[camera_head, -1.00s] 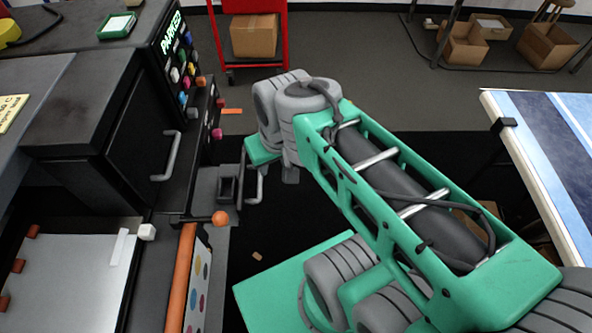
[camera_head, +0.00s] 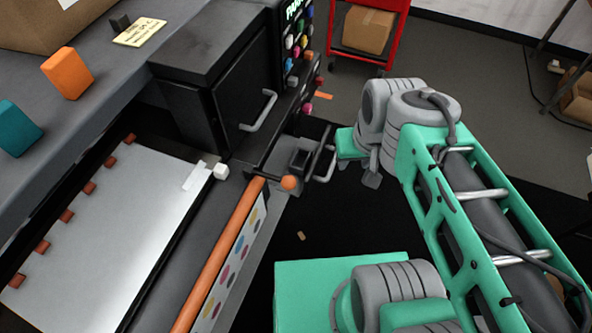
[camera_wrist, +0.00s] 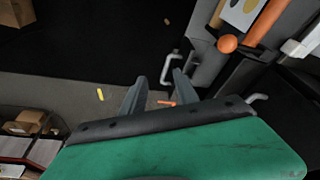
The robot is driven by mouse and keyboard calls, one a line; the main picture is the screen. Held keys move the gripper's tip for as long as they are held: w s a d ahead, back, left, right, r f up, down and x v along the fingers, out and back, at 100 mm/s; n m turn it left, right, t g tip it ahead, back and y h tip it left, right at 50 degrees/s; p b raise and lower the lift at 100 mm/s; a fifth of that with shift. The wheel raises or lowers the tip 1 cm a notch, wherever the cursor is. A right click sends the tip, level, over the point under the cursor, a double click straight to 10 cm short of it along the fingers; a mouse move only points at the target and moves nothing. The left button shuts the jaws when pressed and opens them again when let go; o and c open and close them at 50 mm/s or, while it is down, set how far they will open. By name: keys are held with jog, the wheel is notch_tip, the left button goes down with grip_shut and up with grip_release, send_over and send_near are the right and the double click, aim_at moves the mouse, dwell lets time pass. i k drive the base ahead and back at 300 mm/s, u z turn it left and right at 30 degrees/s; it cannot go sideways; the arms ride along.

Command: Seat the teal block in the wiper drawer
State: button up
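The teal block (camera_head: 16,128) stands on the grey bench top at the left edge of the head view. A small open drawer (camera_head: 305,155), which looks like the wiper drawer, sticks out of the black machine's side below the hooked-handle door. Its grey handle faces right. My gripper (camera_wrist: 156,88) has its two fingers apart in the wrist view, with nothing between them. In the head view my gripper (camera_head: 371,180) is mostly hidden by my wrist, just right of the drawer handle and far from the teal block. The drawer's inside is too small to make out.
An orange block (camera_head: 64,76) stands near the teal one, with a yellow note (camera_head: 139,32) beyond. A white sheet (camera_head: 110,230) lies on the machine bed. An orange rail with a ball end (camera_head: 289,183) is beside the drawer. A red cart (camera_head: 368,40) stands behind.

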aim_at(302, 158)
jog(key=u, duration=4.6)
jog(key=k, duration=1.1)
jog(key=z, duration=1.2)
